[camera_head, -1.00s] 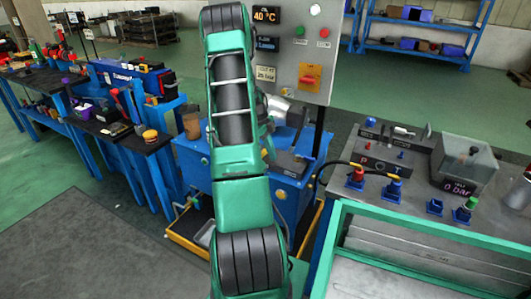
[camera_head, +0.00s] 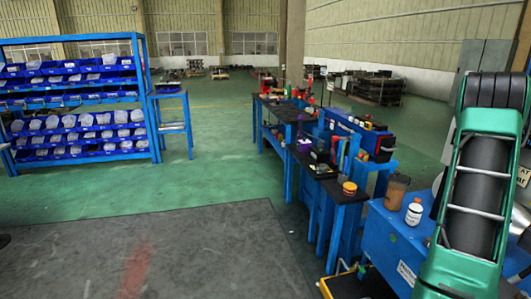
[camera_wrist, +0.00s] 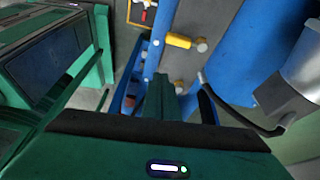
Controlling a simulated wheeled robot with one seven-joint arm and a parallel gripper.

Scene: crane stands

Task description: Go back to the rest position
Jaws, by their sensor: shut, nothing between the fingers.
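My green arm shows at the right edge of the head view, reaching over the blue cabinet (camera_head: 400,240); its end is out of that picture. In the wrist view my gripper (camera_wrist: 164,88) has its fingers together and holds nothing. It hangs in free air in front of blue and grey equipment with a yellow knob (camera_wrist: 179,40). A silver cylindrical part with a dark cable (camera_wrist: 240,120) is close on the right of that view.
A rack of blue bins (camera_head: 80,132) is at far left. The dark floor mat (camera_head: 190,255) is clear.

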